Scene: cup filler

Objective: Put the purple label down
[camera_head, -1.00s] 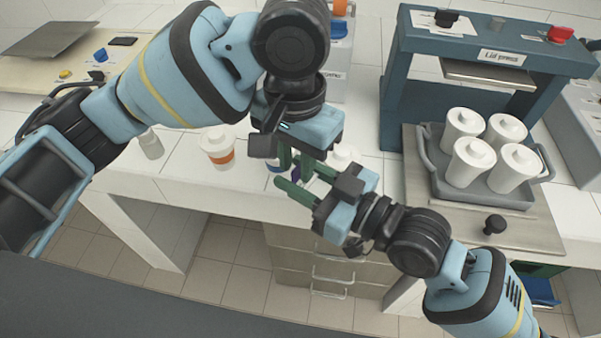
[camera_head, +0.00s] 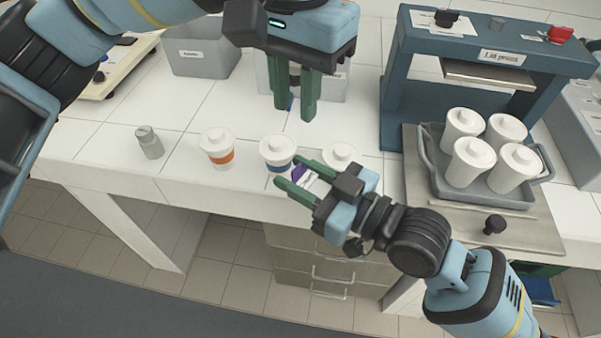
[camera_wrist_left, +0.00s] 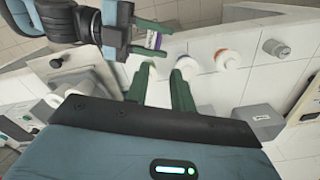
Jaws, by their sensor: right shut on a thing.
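The purple label (camera_head: 300,171) is a small purple patch between the green fingers of my right gripper (camera_head: 290,172), which is shut on it above the counter's front edge. The label also shows between those fingers in the left wrist view (camera_wrist_left: 153,41), partly hidden. A white-lidded cup (camera_head: 342,154) stands just behind my right gripper, its lower part hidden. My left gripper (camera_head: 294,112) hangs higher and further back over the counter, fingers apart and empty, pointing down.
A blue-banded cup (camera_head: 277,151), an orange-banded cup (camera_head: 217,147) and a small grey bottle (camera_head: 149,142) stand along the counter's front. Grey bins (camera_head: 200,55) stand behind. The lid press (camera_head: 487,65) and a tray (camera_head: 487,196) of white lidded cups are at right.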

